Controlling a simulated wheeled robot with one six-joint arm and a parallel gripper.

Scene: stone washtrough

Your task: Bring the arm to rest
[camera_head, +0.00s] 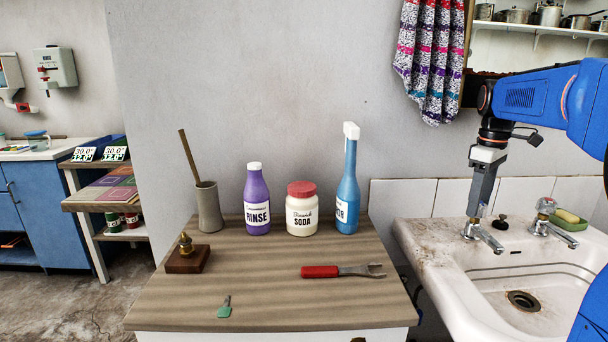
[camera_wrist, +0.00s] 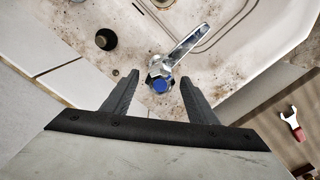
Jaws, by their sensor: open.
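My arm reaches in from the right in the head view, blue with a grey wrist. My gripper (camera_head: 478,208) points straight down at the left tap (camera_head: 486,236) of the sink. In the wrist view my gripper (camera_wrist: 159,78) is open, with its two dark fingers apart and nothing held. The tap's blue-capped knob (camera_wrist: 160,84) lies between the fingertips in that picture. In the head view the gripper hides this knob. I cannot tell whether the fingers are around it or just above it.
The white sink (camera_head: 440,262) has a second tap (camera_head: 546,212), a black plug (camera_head: 501,222) and a soap dish (camera_head: 568,220). Left of it, a wooden top (camera_head: 250,290) holds bottles, a jar (camera_head: 302,212) and a red-handled wrench (camera_head: 340,271). A patterned cloth (camera_head: 430,60) hangs above.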

